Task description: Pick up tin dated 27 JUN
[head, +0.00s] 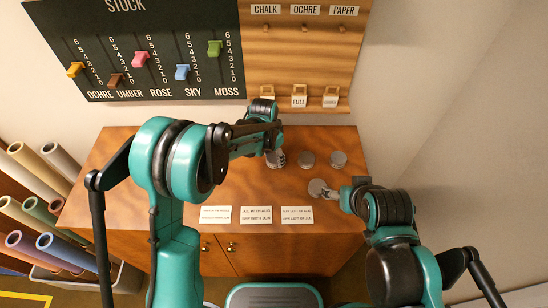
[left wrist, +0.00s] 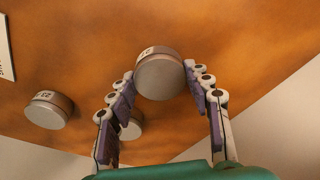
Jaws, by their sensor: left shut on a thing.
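My left gripper (head: 274,150) reaches over the table and is shut on a grey round tin (head: 277,160). In the left wrist view this tin (left wrist: 160,76) sits between the two fingers (left wrist: 160,95); the label on its side is too small to read. Two more grey tins, the middle one (head: 307,159) and the right one (head: 338,159), stand to its right in a row. A fourth tin (head: 318,187) lies nearer me, at the tip of my right gripper (head: 334,194). Whether that gripper is open cannot be told. No date 27 JUN is readable.
Three printed cards, left (head: 215,215), middle (head: 256,215) and right (head: 297,215), lie along the front of the wooden table (head: 120,180). A stock board (head: 140,50) and a hook panel (head: 305,60) stand behind. Rolls (head: 35,215) stand at the left.

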